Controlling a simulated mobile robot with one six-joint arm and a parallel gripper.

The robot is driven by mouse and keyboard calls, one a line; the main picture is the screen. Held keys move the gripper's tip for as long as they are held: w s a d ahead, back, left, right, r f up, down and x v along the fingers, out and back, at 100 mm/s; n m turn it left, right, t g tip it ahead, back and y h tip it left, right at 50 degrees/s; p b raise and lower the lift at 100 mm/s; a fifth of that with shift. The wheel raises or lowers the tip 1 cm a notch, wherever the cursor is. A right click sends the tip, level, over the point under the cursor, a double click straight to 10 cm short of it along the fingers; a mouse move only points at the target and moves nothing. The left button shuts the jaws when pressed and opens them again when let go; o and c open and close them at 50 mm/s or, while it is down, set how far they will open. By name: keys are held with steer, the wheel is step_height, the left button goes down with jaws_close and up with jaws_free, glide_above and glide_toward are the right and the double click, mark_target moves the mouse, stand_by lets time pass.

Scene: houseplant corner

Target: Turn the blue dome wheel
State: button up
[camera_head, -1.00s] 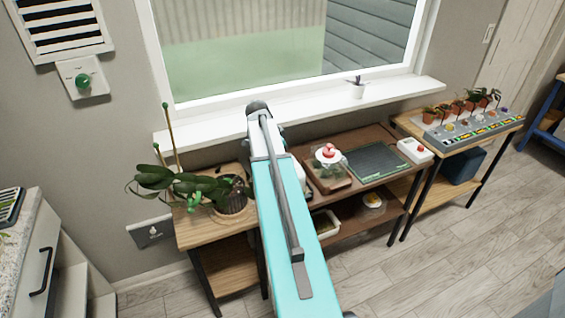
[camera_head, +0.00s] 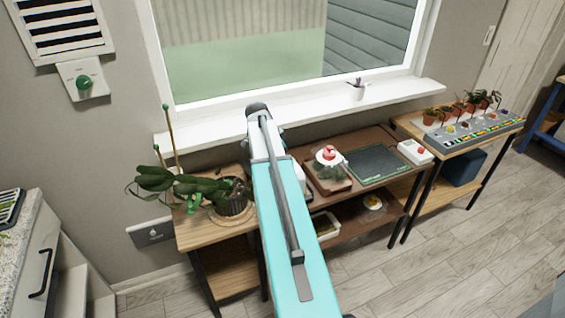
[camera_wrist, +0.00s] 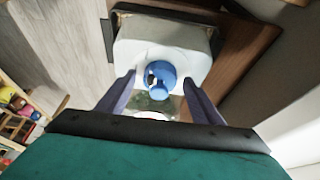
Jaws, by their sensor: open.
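A blue rounded wheel (camera_wrist: 161,72) shows in the wrist view, mounted on a white body (camera_wrist: 135,52). A smaller blue part sticks out below it. My gripper (camera_wrist: 159,78) is open, with one finger left of the blue wheel and one right of it. Its fingertips reach about level with the wheel in the picture; I cannot tell whether they touch it. In the head view my arm hides the gripper, the blue wheel and most of the white body.
A potted plant (camera_head: 232,196) stands left of my arm. A red-topped dome (camera_head: 328,155), a dark green mat (camera_head: 376,164) and a white box with a red button (camera_head: 415,151) stand to the right. The window sill (camera_head: 300,112) runs behind.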

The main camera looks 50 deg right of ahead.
steer(key=b+v, duration=0.2)
steer(key=v, duration=1.1)
steer(key=shift+a+r, duration=0.25)
steer(key=shift+r, duration=0.1)
stand_by(0.6)
